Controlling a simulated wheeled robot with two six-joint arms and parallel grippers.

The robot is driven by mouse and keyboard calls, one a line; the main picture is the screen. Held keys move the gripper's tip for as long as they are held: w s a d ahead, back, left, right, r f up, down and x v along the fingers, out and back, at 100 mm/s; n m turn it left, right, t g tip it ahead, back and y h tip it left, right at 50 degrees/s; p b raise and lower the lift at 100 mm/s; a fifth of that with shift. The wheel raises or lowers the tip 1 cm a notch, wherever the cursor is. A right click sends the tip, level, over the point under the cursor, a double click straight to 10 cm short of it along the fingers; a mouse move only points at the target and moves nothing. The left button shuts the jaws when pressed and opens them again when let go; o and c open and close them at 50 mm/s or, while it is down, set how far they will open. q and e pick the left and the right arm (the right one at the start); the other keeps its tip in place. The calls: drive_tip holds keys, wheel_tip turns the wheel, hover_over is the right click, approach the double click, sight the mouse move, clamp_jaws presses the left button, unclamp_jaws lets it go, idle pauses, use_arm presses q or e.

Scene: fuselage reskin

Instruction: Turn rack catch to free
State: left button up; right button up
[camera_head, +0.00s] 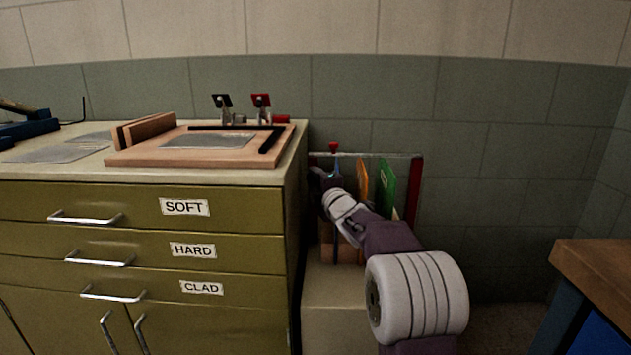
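The rack (417,185) stands in the gap to the right of the green cabinet, with a red end and a pale bar along its top. An orange sheet (362,182) and a green sheet (387,186) stand upright in it. A small red-topped part (333,147), possibly the catch, sits at the bar's left end. My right gripper (322,178) is just below this part, at the rack's left side. Its dark fingers are small and partly hidden by my wrist, so contact and opening cannot be told. My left gripper is out of view.
The green cabinet (236,245) with drawers labelled SOFT, HARD and CLAD stands close left of my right gripper. On it lie a wooden board (130,158) with a grey sheet and two clamps (261,106) behind. A wooden-topped bench (600,265) is at the right.

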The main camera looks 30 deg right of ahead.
drive_tip(key=s+a+p, duration=0.1)
drive_tip(key=s+p, duration=0.1)
drive_tip(key=s, duration=0.7)
drive_tip(key=shift+a, duration=0.1)
idle(0.3)
